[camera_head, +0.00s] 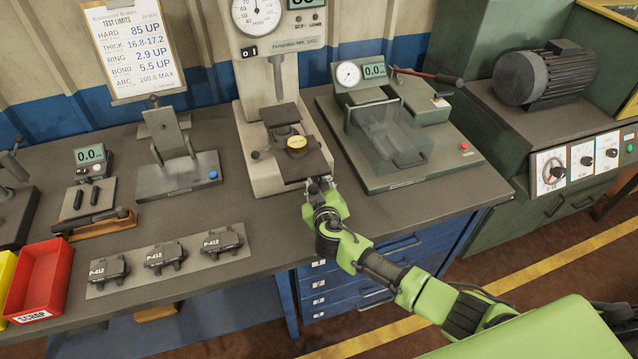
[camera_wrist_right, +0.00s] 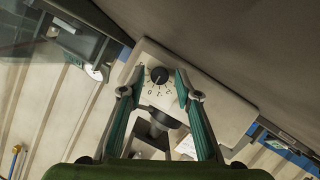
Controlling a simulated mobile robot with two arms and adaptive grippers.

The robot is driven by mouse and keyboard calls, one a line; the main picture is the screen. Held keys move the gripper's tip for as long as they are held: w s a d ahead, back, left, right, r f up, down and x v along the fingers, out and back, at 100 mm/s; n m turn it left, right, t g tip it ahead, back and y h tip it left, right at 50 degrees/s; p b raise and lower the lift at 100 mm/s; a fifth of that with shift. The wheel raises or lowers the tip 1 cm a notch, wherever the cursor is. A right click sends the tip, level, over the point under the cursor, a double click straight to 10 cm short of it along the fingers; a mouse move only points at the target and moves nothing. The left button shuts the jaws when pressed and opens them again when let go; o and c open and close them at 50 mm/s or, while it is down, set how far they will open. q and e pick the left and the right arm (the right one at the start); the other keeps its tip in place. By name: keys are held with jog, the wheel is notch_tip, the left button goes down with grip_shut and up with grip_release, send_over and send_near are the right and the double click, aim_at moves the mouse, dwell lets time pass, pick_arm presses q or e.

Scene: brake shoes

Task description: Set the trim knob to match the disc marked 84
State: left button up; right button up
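The trim knob (camera_wrist_right: 159,75) is a small black knob with a light pointer on a pale dial plate with numbers, seen in the right wrist view. My right gripper (camera_wrist_right: 160,80) is open, with its fingers on either side of the knob and gaps between. In the head view my right gripper (camera_head: 318,184) is at the front of the tester's base and hides the knob. A yellow disc (camera_head: 297,142) lies on the dark stage of the hardness tester (camera_head: 258,105); its marking is too small to read. My left gripper is not in view.
A green machine with a clear guard (camera_head: 390,140) stands close right of the tester. A metal fixture (camera_head: 178,175) is on its left. Brake shoes marked P-412 (camera_head: 167,257) and a red scrap bin (camera_head: 40,280) are at the front left. The tester's readout (camera_head: 303,4) is cut off.

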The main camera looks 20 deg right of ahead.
grip_shut()
jog(key=b, duration=0.1)
jog(key=n+h+b, duration=0.1)
jog(key=b, duration=0.1)
jog(key=shift+a+f+n, duration=0.15)
jog(key=shift+f+n, duration=0.15)
jog(key=shift+f, duration=0.05)
jog(key=n+t+h+b, duration=0.1)
jog(key=b, duration=0.1)
jog(key=shift+n+b, duration=0.4)
jog(key=shift+r+n+b, duration=0.15)
jog(key=shift+n+b, duration=0.25)
jog(key=shift+b, duration=0.1)
jog(key=shift+o, duration=1.9)
grip_release()
